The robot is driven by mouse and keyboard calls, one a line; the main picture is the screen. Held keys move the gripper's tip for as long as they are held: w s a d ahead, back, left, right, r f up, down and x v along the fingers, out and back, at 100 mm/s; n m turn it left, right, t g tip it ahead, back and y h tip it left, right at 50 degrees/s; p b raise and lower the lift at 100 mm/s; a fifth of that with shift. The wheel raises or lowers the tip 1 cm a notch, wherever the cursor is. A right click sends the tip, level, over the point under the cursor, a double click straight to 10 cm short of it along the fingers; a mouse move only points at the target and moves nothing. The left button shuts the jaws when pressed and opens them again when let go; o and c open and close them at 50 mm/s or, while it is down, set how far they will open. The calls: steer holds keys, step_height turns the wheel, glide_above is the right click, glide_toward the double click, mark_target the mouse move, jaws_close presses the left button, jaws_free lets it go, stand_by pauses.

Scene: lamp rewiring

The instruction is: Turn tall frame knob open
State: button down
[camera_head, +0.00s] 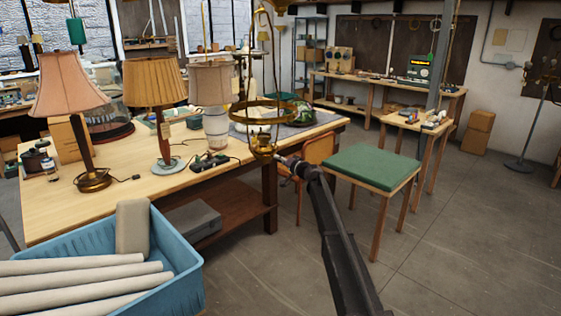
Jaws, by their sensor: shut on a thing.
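The tall frame (250,121) is a brass lamp frame with a tall looped hanger, a wide ring and a small brass burner body (262,142) under the ring. It stands upright at the right end of the wooden workbench. My gripper (281,158) reaches up from the lower right and meets the frame low on its right side, just below the ring. It is shut on the frame's knob. The knob is small and mostly hidden by the jaws, so its turned position cannot be told.
The workbench (130,197) holds several shaded lamps, including a pink-shaded one (68,85) and a pleated tan one (154,84). A blue crate (165,290) with pale rolls stands front left. Floor at right is clear.

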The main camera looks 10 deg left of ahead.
steer(key=m, duration=0.5)
steer(key=shift+m, duration=0.4)
steer(key=m, duration=0.5)
steer(key=shift+m, duration=0.4)
steer(key=shift+c, duration=2.2)
jaws_free()
steer(key=shift+s+d, duration=0.1)
steer(key=v, duration=1.1)
steer(key=shift+s+d, duration=0.25)
steer(key=shift+d, duration=0.1)
steer(key=shift+s, duration=0.1)
